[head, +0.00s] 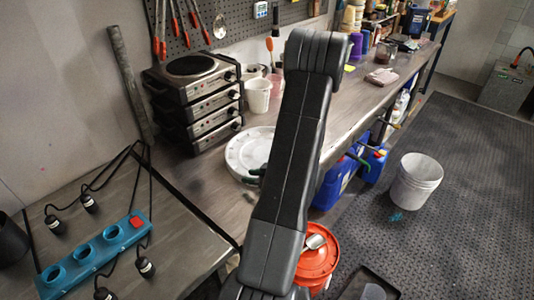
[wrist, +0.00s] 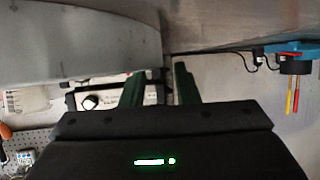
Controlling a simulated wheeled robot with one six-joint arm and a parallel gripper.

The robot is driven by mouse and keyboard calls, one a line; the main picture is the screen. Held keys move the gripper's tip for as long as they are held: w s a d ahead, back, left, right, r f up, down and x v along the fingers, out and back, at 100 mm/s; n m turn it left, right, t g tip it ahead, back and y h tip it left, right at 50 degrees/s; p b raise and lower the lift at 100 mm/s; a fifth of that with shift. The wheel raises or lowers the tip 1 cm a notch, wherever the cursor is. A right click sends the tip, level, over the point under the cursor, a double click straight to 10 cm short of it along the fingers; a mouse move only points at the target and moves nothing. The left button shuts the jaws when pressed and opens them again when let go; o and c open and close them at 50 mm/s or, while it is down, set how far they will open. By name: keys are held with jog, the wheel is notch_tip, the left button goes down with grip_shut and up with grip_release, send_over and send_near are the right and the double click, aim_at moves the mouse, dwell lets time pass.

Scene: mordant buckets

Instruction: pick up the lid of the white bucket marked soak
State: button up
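A round white lid (head: 240,152) lies flat on the workbench, in front of the stacked hotplates. In the wrist view it looms large as a grey-white disc (wrist: 75,45) at the upper left. My gripper (head: 256,172) is low over the lid's right side, with much of it hidden behind my dark arm. In the wrist view its two green fingers (wrist: 158,76) stand apart with nothing visibly held between them; the left fingertip overlaps the lid's edge. I cannot tell if they touch. A white bucket (head: 415,183) stands open on the floor at right; no marking is legible.
Stacked hotplates (head: 200,100) stand behind the lid, with a white cup (head: 258,95) to their right. A teal power strip (head: 98,255) with cables lies at lower left. A red bucket (head: 322,262) and blue containers (head: 333,188) stand below the bench edge.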

jog(key=shift+w+a+f, duration=0.3)
jog(key=shift+w+a, duration=0.05)
jog(key=shift+a, duration=0.2)
grip_shut()
jog(key=shift+r, duration=0.15)
